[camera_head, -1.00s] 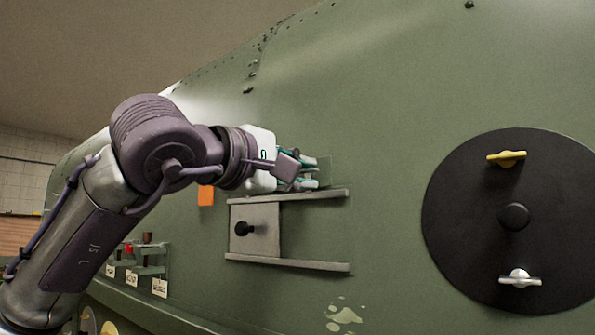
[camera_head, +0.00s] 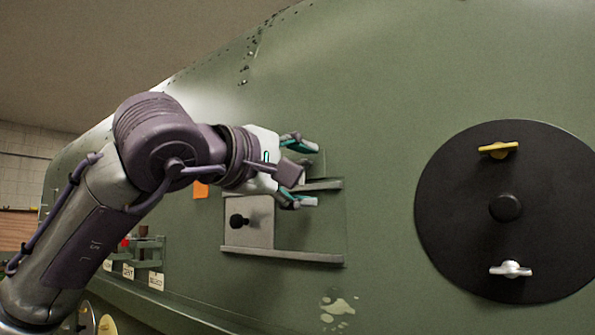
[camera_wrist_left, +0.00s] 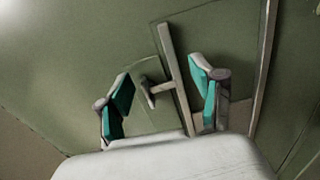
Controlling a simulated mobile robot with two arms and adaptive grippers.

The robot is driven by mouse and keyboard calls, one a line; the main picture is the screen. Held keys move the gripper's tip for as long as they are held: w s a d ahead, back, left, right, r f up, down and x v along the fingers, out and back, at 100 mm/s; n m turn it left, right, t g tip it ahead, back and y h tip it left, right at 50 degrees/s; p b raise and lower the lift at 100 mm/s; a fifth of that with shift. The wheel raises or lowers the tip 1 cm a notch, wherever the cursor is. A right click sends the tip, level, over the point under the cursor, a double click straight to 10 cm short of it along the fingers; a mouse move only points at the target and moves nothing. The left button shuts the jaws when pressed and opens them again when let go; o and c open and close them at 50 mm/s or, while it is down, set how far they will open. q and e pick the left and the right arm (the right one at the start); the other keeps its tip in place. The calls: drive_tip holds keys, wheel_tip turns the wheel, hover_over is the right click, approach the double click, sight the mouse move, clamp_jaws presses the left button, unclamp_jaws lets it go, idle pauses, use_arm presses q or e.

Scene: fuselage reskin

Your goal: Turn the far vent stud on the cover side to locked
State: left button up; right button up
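My left gripper (camera_head: 306,174) is open at the top rail of the grey sliding cover (camera_head: 262,212), with one finger above the rail and one below it. In the left wrist view its two teal-padded fingers (camera_wrist_left: 161,88) stand apart. A small pale winged stud (camera_wrist_left: 149,92) is between them, apart from both pads, beside the long rail (camera_wrist_left: 172,62). Its wing looks roughly lengthwise to the rail, slightly tilted. In the head view the stud is hidden by the gripper. My right gripper is not in view.
A black round plate (camera_head: 462,215) with a yellow wing stud (camera_head: 498,150), a black knob (camera_head: 505,207) and a silver wing stud (camera_head: 510,269) is at right. The cover has a black knob (camera_head: 237,221). An orange tag (camera_head: 201,190) and labelled shelf (camera_head: 150,252) are at left.

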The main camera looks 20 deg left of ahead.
use_arm(q)
drive_tip(key=shift+s+a+r, duration=0.2)
drive_tip(key=shift+a, duration=0.05)
drive_tip(key=shift+s+a, duration=0.2)
drive_tip(key=shift+s, duration=0.1)
drive_tip(key=v, duration=1)
drive_tip(key=shift+s, duration=0.45)
drive_tip(key=shift+f, duration=0.1)
